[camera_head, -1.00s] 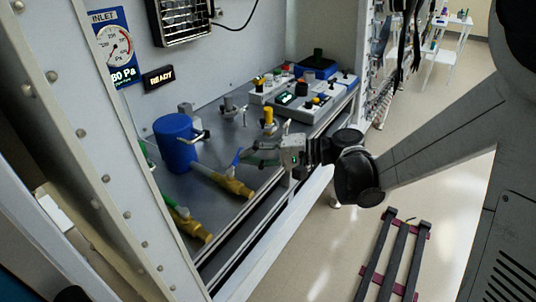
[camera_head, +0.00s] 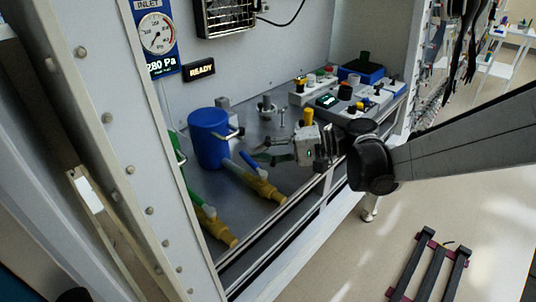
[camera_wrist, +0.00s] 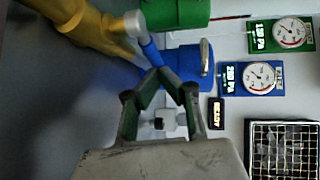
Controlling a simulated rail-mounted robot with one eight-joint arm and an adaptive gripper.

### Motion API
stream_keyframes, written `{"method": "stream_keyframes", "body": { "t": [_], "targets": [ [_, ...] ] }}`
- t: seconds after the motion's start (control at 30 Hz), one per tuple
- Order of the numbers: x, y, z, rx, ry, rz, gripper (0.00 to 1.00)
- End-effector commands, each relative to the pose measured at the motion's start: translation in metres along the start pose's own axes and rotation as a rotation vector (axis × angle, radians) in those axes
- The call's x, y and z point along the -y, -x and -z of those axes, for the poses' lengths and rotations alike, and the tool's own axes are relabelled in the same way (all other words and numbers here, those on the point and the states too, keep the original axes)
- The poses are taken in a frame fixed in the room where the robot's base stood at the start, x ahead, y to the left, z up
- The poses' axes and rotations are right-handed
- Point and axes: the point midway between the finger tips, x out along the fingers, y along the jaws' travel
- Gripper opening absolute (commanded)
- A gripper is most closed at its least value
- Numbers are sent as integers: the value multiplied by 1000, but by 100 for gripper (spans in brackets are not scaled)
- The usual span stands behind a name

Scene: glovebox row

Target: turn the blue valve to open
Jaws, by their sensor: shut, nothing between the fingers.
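The blue valve lever (camera_head: 248,161) sits on a yellow valve body (camera_head: 264,189) in front of the blue drum (camera_head: 206,139). It slants up and left, toward the drum and roughly along the pipe. In the wrist view the blue lever (camera_wrist: 150,51) runs from a pale hub toward the fingertips. My gripper (camera_head: 256,154) is beside the lever on its right, with its fingers pointing left. In the wrist view my gripper (camera_wrist: 159,72) has its tips together and empty, close to the lever's free end. I cannot tell whether they touch.
A second yellow valve (camera_head: 219,232) with a green lever lies at the front left. Knobbed control boxes (camera_head: 345,100) and a yellow-topped fitting (camera_head: 308,117) stand behind and right. The cabinet's front rail (camera_head: 290,222) runs below my arm. Gauges are on the back wall.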

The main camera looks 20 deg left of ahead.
Motion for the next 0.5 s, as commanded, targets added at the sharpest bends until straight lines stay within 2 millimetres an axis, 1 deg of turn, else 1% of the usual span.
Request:
{"method": "stream_keyframes", "body": {
  "t": [0.2,0.5],
  "targets": [
    [2,-10,-2,0,0,0,0],
    [3,-15,-4,0,0,0,0]
  ]
}}
